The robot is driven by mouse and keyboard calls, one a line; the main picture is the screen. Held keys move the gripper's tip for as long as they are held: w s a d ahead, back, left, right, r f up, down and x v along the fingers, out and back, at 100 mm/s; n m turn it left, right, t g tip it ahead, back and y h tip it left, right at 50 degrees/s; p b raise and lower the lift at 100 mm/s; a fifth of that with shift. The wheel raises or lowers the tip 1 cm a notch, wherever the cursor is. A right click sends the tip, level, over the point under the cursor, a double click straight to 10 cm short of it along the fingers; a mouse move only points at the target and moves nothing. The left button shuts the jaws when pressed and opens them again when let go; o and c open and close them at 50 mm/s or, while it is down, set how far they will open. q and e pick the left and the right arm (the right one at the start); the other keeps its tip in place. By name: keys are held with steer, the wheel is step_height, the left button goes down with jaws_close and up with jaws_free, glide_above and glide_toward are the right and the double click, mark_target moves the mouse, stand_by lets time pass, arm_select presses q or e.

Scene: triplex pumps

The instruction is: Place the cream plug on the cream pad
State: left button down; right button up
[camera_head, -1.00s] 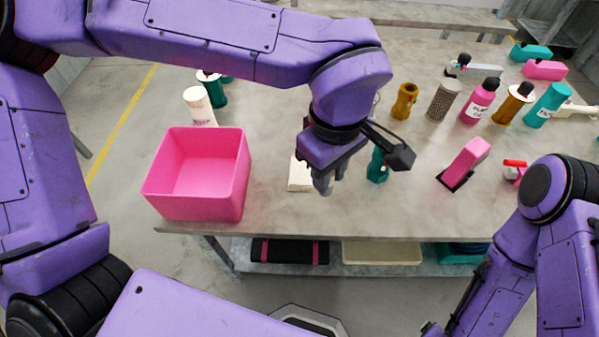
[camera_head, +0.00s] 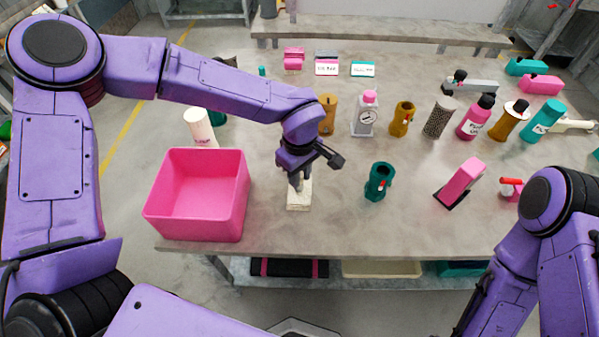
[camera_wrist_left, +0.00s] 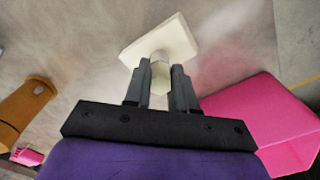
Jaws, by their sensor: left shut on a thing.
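The cream pad (camera_head: 298,207) is a flat square piece on the table, right of the pink bin. It also shows in the left wrist view (camera_wrist_left: 183,37). My left gripper (camera_head: 299,184) points down over the pad. Its fingers (camera_wrist_left: 160,80) are shut on the cream plug (camera_wrist_left: 159,62), a small pale piece in front of the pad. Most of the plug is hidden by the fingers, and I cannot tell whether it touches the pad. My right arm shows at the right, but its gripper is out of view.
The pink bin (camera_head: 153,212) stands close left of the pad. A green holder (camera_head: 379,182) stands to the right, with a pink block on a black base (camera_head: 460,183) beyond it. Several bottles and cans line the back. The table between pad and green holder is clear.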

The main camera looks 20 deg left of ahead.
arm_select(q)
steer(key=c, duration=0.9)
jaws_free()
steer(key=shift+f, duration=0.15)
step_height(320, 180, up, 12)
steer(key=shift+r, duration=0.2)
